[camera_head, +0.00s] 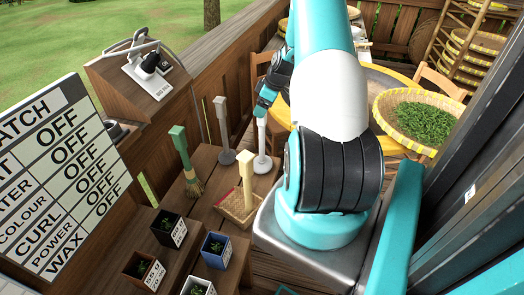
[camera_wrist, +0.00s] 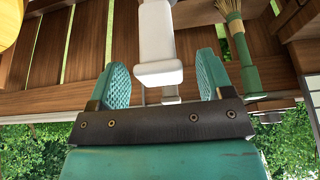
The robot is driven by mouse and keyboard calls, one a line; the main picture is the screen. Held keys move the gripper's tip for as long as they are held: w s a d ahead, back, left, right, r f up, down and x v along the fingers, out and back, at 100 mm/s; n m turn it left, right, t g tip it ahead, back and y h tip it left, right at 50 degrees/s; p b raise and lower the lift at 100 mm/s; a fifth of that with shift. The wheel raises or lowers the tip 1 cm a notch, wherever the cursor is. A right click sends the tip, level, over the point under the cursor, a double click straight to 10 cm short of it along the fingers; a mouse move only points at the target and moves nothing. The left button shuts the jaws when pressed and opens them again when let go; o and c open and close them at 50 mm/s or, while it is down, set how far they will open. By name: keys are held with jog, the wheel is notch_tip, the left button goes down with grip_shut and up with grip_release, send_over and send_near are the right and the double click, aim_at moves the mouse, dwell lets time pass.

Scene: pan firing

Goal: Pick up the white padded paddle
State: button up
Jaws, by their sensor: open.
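The white padded paddle (camera_head: 262,146) stands upright in the head view, with its round base on the brown wooden bench and its handle up. My gripper (camera_head: 264,101) is at the top of that handle, partly hidden by my arm. In the wrist view, the white paddle (camera_wrist: 157,35) shows its block-like handle end between the two teal fingers of my open gripper (camera_wrist: 164,75). Gaps show on both sides of the handle, so the fingers are not closed on it. How deep the handle sits between them is hard to tell.
A grey paddle (camera_head: 222,130) and a green-handled brush (camera_head: 184,160) stand left of the white one; the brush (camera_wrist: 238,42) also shows in the wrist view. A wicker tray with a cream-handled tool (camera_head: 247,180) is in front. A basket of leaves (camera_head: 381,103) is at right.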

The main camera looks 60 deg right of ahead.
jog(key=shift+w+f, duration=0.2)
jog(key=shift+f, duration=0.25)
jog(key=shift+c, duration=0.2)
jog(key=c, duration=1.3)
jog(key=shift+r, duration=0.1)
notch_tip(320, 180, up, 20)
jog(key=b, duration=0.5)
